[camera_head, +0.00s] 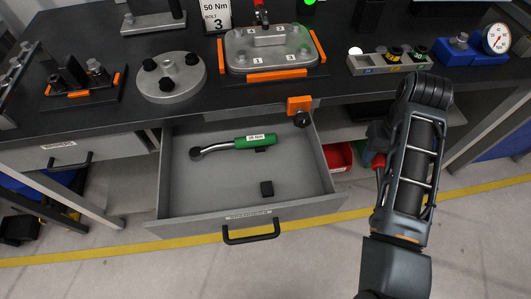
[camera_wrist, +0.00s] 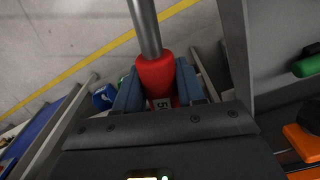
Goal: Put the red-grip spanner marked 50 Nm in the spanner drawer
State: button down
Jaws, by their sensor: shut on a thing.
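The red-grip spanner (camera_wrist: 156,72) is between the two fingers of my gripper (camera_wrist: 157,88), which is shut on its red grip. Its metal shaft points away from the gripper. The grip's label is partly hidden; a 5 shows. In the head view a bit of the red grip (camera_head: 378,161) shows beside my arm, right of the drawer. The spanner drawer (camera_head: 205,195) is pulled open below the bench. A green-grip spanner (camera_head: 254,141) lies in its back part, with dark blocks near it and bare floor in front.
The dark bench top (camera_head: 115,115) overhangs the drawer's back. An orange block with a black knob (camera_head: 301,106) sits at the bench edge above the drawer's back right. A red bin (camera_head: 339,157) stands right of the drawer. A closed drawer (camera_head: 90,152) is at left.

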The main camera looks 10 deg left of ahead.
aim_at(254, 175)
jog(key=k+j+u, duration=0.15)
jog(key=j, duration=0.55)
jog(key=k+j+u, duration=0.2)
jog(key=j, duration=0.55)
jog(key=j+u, duration=0.15)
jog(key=j, duration=0.55)
jog(key=i+l, duration=0.35)
jog(key=l, duration=0.15)
